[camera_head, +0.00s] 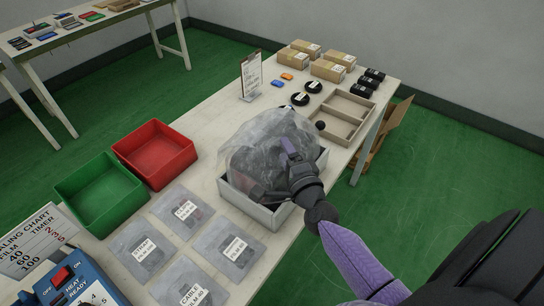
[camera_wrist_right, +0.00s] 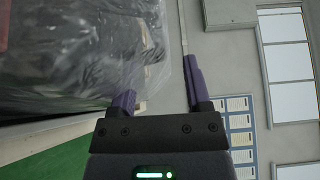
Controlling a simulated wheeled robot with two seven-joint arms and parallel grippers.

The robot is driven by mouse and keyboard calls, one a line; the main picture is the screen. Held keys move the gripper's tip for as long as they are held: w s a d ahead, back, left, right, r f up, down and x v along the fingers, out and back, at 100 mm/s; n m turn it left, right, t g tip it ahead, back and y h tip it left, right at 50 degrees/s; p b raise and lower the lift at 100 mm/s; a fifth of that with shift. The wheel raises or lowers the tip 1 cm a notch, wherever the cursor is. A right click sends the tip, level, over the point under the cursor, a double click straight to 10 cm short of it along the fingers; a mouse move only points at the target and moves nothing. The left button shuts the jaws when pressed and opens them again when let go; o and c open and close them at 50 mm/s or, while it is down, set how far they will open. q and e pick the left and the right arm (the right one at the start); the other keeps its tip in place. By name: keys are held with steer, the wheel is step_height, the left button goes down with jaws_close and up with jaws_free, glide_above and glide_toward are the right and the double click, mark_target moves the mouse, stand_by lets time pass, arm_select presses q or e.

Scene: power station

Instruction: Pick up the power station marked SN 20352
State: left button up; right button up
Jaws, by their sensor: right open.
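A dark object in a clear, crumpled plastic bag (camera_head: 262,150) sits in a light grey open box (camera_head: 252,208) on the table. No SN 20352 marking can be read on it. My right gripper (camera_head: 290,152) is open at the bag's right side. In the right wrist view the bag (camera_wrist_right: 80,55) fills the upper left, and my right gripper (camera_wrist_right: 160,88) has one purple finger at or against the bag's edge and the other clear of it. I cannot tell whether the plastic lies between the fingers. My left gripper is not in view.
Red (camera_head: 155,152) and green (camera_head: 98,192) bins stand to the left. Several labelled flat bags (camera_head: 236,250) lie in front. A blue heat sealer (camera_head: 72,284) is at lower left. A divided wooden tray (camera_head: 345,112), cartons (camera_head: 328,70) and a sign stand (camera_head: 251,75) are behind.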

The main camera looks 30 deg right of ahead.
mark_target(277, 137)
steer(key=w, duration=0.2)
steer(key=w+d+b, duration=0.1)
steer(key=w, duration=0.4)
steer(key=shift+d+f, duration=0.15)
steer(key=shift+d, duration=0.1)
jaws_close()
stand_by(0.8)
steer(key=shift+r, duration=0.2)
